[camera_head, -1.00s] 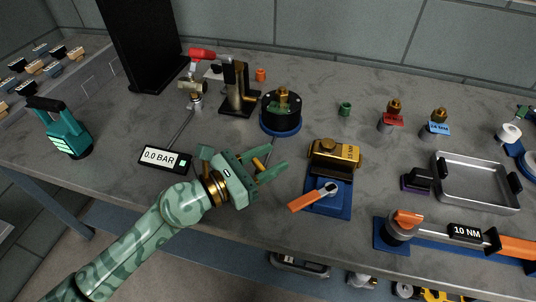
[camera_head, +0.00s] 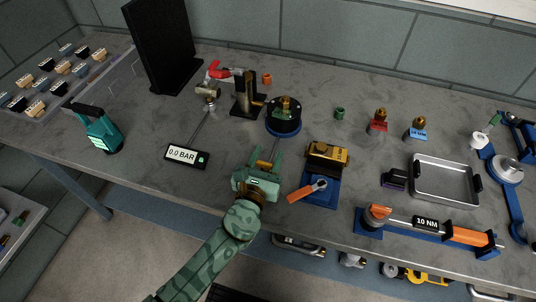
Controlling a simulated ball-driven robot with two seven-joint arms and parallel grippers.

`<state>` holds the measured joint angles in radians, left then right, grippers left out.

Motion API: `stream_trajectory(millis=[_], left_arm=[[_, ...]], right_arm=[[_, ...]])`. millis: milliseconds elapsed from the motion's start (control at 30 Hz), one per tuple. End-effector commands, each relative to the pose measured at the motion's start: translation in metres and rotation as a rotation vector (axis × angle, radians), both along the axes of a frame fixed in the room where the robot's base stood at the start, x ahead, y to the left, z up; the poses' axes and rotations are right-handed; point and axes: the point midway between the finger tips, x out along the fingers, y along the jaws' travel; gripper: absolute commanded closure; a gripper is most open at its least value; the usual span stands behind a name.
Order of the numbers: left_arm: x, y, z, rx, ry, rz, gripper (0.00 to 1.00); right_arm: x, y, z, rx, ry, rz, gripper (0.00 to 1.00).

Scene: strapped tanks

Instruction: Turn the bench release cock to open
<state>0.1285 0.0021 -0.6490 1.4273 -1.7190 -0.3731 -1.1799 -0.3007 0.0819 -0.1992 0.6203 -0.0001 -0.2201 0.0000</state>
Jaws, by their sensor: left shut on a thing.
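An orange lever (camera_head: 305,192) sits on a blue base with a gold block (camera_head: 326,154) nearer the front. Neither is labelled, so I cannot tell for certain which is the release cock. My left gripper (camera_head: 263,158) is left of the gold block, in front of a round black fixture (camera_head: 284,115). My right gripper is not in view.
A display reading 0.0 BAR (camera_head: 187,155) lies left of my gripper. A black post (camera_head: 246,95) stands behind it. A teal device (camera_head: 98,128) is at the left; a torque tool marked 10 NM (camera_head: 427,223) and a metal tray (camera_head: 444,180) are at the right.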

Motion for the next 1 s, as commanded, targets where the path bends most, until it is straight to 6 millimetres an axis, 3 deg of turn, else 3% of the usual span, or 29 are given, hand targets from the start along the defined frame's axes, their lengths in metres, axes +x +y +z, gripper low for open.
stream_trajectory(millis=[567,600,667,1000], left_arm=[[0.0004,0.0006,0.0005,-0.001,-0.001,0.037,0.81],[0.0004,0.0006,0.0005,-0.001,-0.001,0.037,0.53],[0.0004,0.0006,0.0005,-0.001,-0.001,0.036,0.36],[-0.0028,0.0017,0.0000,-0.001,0.000,0.036,0.36]], right_arm=[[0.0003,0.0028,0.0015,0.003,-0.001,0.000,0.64],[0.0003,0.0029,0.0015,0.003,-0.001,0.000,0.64],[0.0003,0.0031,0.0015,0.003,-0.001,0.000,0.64],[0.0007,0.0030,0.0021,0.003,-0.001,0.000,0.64]])
